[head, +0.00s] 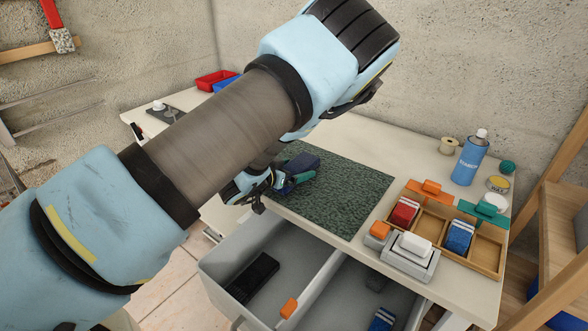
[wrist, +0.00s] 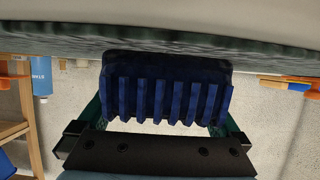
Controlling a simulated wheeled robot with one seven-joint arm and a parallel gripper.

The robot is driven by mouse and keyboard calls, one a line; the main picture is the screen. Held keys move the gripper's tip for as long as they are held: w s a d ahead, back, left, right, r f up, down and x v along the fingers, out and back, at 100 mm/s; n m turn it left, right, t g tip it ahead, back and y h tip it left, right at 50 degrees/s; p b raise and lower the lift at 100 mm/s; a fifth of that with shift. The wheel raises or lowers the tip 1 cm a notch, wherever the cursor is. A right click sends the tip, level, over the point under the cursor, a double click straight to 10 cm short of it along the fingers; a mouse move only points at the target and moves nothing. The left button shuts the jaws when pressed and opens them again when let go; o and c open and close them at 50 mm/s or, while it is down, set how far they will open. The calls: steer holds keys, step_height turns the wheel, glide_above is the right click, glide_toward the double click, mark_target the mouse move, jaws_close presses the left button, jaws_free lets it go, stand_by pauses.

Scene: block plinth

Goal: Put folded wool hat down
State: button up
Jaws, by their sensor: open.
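The folded wool hat (head: 303,163) is dark blue and lies on the dark green mat (head: 345,190) on the workbench. In the wrist view the hat (wrist: 168,88) shows its ribbed side, against the mat's surface, which appears upside down at the top. My gripper (head: 292,178) is at the mat's near left part, with its teal fingers on either side of the hat. The fingers are open around it in the wrist view. My arm and gripper hide part of the hat and the mat's left side in the head view.
An open grey drawer (head: 325,270) juts out below the bench edge, holding a black item and small blocks. A wooden tray (head: 428,222) with red and blue blocks stands right of the mat. A blue bottle (head: 468,160) stands behind it. The mat's right part is clear.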

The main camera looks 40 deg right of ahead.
steer(key=shift+r, duration=0.15)
steer(key=b+v, duration=0.3)
steer(key=v, duration=0.9)
steer(key=shift+b, duration=0.35)
